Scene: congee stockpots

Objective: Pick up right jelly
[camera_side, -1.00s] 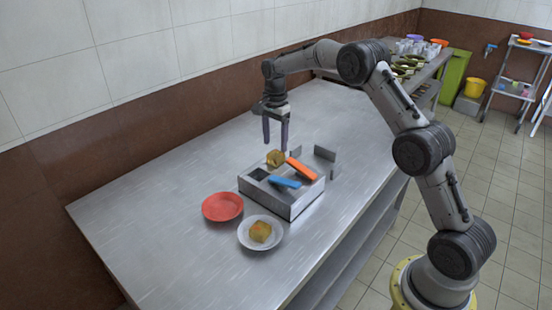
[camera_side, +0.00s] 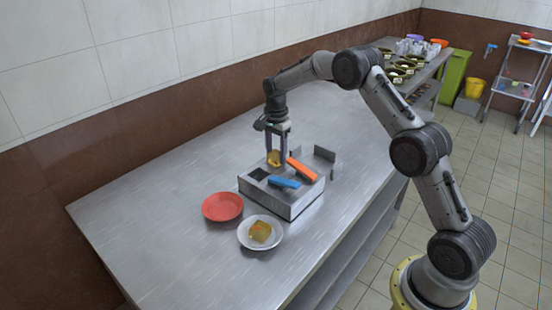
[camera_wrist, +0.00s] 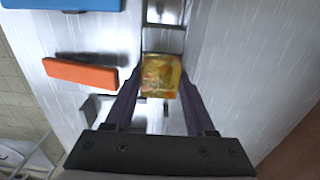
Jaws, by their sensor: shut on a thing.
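A yellow jelly (camera_side: 273,159) with green and orange patches sits at the back of the metal box (camera_side: 285,201). My gripper (camera_side: 276,158) points down and is shut on this jelly. In the wrist view the jelly (camera_wrist: 160,77) lies between the two dark fingers. I cannot tell whether it still touches the box. A second yellow jelly (camera_side: 260,231) lies on a white plate (camera_side: 247,242) in front of the box.
A red plate (camera_side: 222,207) lies left of the white plate. An orange block (camera_side: 301,171) and a blue block (camera_side: 285,182) lie on the box, close to my gripper. Grey upright plates (camera_side: 325,160) stand behind the box. The left of the steel table (camera_side: 150,220) is clear.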

